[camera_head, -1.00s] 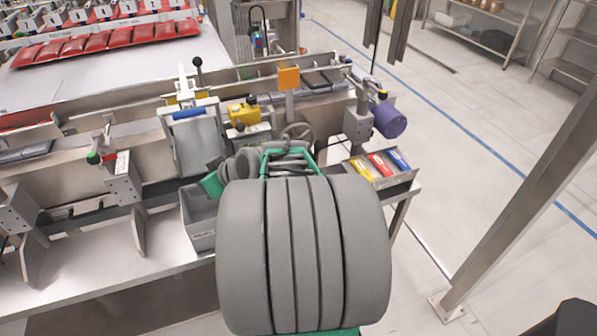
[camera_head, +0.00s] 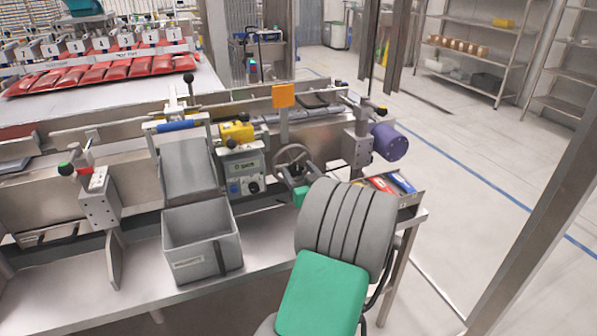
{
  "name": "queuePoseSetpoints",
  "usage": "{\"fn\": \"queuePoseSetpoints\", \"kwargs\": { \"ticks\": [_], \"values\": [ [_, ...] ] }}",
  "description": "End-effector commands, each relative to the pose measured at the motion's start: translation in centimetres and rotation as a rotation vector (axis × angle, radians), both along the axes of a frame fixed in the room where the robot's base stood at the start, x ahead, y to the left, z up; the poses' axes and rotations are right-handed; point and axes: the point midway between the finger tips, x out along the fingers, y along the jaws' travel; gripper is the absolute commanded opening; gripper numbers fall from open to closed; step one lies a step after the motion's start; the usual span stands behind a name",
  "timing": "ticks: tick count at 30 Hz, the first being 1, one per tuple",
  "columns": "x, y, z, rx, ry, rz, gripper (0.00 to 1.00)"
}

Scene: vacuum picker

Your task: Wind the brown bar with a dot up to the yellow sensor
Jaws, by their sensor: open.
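A yellow block (camera_head: 237,133) with a dark knob sits on top of a grey control box (camera_head: 244,172) and may be the yellow sensor. I cannot make out a brown bar with a dot. A grey handwheel (camera_head: 291,154) stands right of the control box, below an orange plate (camera_head: 283,96). My gripper (camera_head: 297,173) is at the lower part of the handwheel, mostly hidden by my grey and green arm. It looks open, and I cannot tell whether it touches the wheel.
A grey open bin (camera_head: 201,238) stands on the bench left of my arm, below a grey chute (camera_head: 188,165). A purple cylinder (camera_head: 389,142) juts out at the right end. A tray with red and blue items (camera_head: 401,183) is partly behind my arm. Open floor lies to the right.

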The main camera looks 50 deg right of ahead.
Motion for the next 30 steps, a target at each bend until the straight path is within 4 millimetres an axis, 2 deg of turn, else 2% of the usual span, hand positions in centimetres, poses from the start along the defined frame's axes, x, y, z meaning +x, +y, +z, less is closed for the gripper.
{"fn": "queuePoseSetpoints", "kwargs": {
  "ticks": [6, 27, 30],
  "values": [
    [0.07, -0.02, -0.05, 0.001, 0.001, 0.000, 0.61],
    [0.03, -0.01, -0.08, 0.001, 0.002, 0.000, 0.04],
    [0.04, 0.00, -0.08, 0.001, 0.002, 0.000, 0.00]
  ]
}}
